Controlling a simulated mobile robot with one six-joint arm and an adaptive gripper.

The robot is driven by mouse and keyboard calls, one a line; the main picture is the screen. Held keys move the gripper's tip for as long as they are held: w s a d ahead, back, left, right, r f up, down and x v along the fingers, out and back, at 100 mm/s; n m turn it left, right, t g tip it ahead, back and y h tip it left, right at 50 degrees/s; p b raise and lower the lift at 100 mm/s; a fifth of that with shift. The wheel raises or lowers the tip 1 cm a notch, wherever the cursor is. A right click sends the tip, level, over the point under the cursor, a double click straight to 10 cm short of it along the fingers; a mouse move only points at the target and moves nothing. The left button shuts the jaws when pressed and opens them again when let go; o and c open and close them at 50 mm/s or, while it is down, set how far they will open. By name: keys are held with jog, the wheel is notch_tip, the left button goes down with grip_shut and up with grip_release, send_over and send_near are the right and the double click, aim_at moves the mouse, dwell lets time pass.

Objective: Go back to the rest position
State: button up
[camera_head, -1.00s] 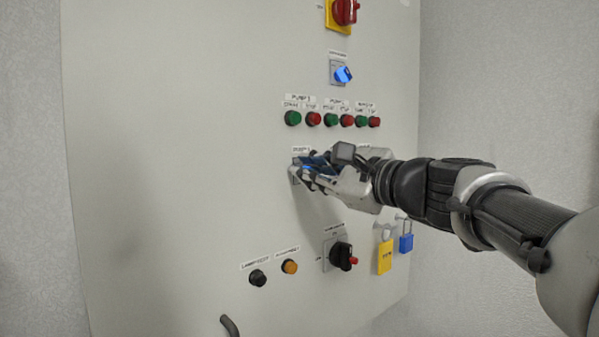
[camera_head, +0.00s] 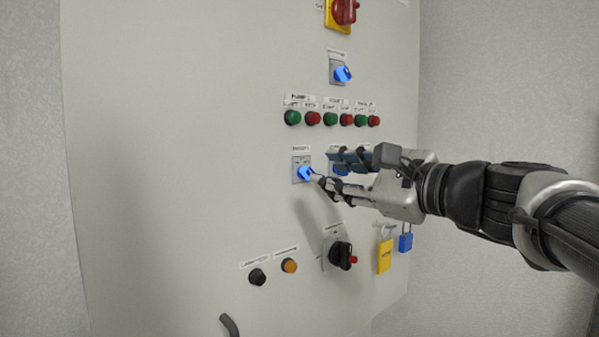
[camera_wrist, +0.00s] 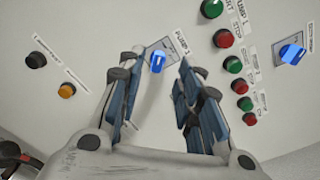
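My gripper (camera_head: 325,168) is open and empty in front of the grey control panel (camera_head: 180,150). Its fingertips are just to the right of a blue selector switch (camera_head: 305,173) on the panel, and look apart from it. In the wrist view my gripper (camera_wrist: 160,75) has its fingers spread, with the blue switch (camera_wrist: 158,62) showing in the gap between them, beyond the tips.
Green and red push buttons (camera_head: 330,119) run in a row above my gripper. A blue switch (camera_head: 342,74) and a red rotary switch (camera_head: 345,11) sit higher. Below are a black rotary switch (camera_head: 341,255), a yellow padlock (camera_head: 385,257) and a blue padlock (camera_head: 405,243).

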jog(key=shift+s+d, duration=0.35)
jog(key=shift+s, duration=0.1)
jog(key=s+a+f+n+g+h+b, duration=0.1)
jog(key=s+a+f+n+g+b, duration=0.2)
jog(key=f, duration=0.6)
jog(key=s+a+f+n+g+h+b, duration=0.1)
jog(key=s+f+n+h+b, duration=0.15)
jog(key=s+f, duration=0.45)
jog(key=s+d+f+n+g+h+b, duration=0.1)
jog(key=s+d+f+n+h+b, duration=0.1)
jog(key=f, duration=0.9)
jog(key=s+d+f+n+g+h+b, duration=0.2)
jog(key=s+d+f+n+h, duration=0.1)
jog(key=s+f+n, duration=0.4)
jog(key=s+d+f+n+g+h+b, duration=0.2)
jog(key=s+f, duration=0.6)
jog(key=f, duration=0.8)
jog(key=d+n+h, duration=0.1)
jog(key=d+n, duration=0.1)
jog(key=d, duration=0.1)
jog(key=shift+b, duration=0.4)
